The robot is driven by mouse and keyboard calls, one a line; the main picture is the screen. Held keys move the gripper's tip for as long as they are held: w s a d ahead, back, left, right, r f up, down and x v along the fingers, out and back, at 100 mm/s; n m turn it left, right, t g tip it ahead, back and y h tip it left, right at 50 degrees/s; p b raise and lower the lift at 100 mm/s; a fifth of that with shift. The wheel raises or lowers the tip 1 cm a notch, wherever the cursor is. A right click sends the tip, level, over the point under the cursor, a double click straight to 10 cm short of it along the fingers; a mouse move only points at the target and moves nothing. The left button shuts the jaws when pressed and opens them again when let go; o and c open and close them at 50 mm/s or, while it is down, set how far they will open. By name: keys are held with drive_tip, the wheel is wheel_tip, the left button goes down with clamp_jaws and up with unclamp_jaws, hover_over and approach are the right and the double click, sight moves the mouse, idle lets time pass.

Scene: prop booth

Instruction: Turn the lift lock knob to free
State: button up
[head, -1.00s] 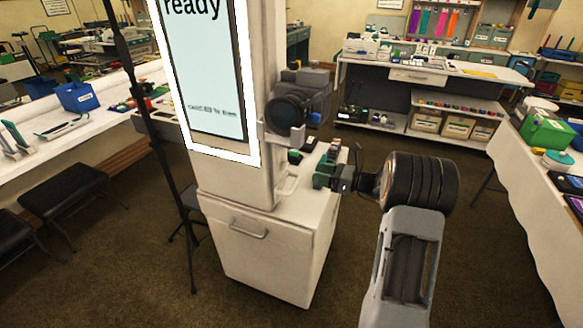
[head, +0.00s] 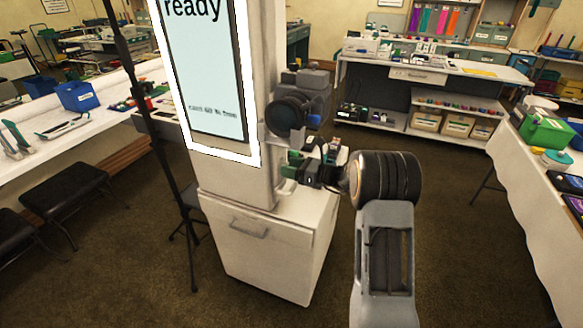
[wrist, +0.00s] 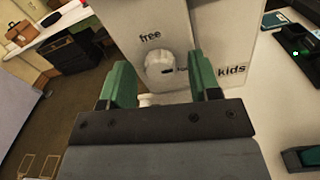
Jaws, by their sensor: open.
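The lift lock knob (wrist: 157,67) is a round, pale knob on a white panel (wrist: 205,35) in the wrist view. A dark mark sits on its right part. "free" is printed above its upper left and "kids" to its right; a small word beside the knob is too small to read. My gripper (wrist: 163,64) has its green fingers apart, one to each side of the knob in the picture. I cannot tell how far the tips are from it. In the head view my gripper (head: 304,171) is beside the white column (head: 230,180), and the knob cannot be made out.
The column carries a screen reading "ready" (head: 203,70) and a camera-like device (head: 290,114) just above my gripper. A white cabinet (head: 262,250) stands below. A dark stand pole (head: 150,120) is left of the column.

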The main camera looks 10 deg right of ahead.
drive_tip(key=shift+c, duration=0.3)
drive_tip(key=c, duration=0.9)
drive_tip(key=shift+f+b, duration=0.1)
drive_tip(key=shift+b, duration=0.25)
drive_tip(key=n+b, duration=1.7)
drive_tip(key=b, duration=0.6)
drive_tip(key=shift+f+h, duration=0.1)
drive_tip(key=shift+h, duration=0.3)
drive_tip(key=shift+o, duration=0.2)
drive_tip(key=shift+s+n+b, duration=0.1)
drive_tip(key=shift+n+b, duration=0.25)
drive_tip(key=shift+n, duration=0.05)
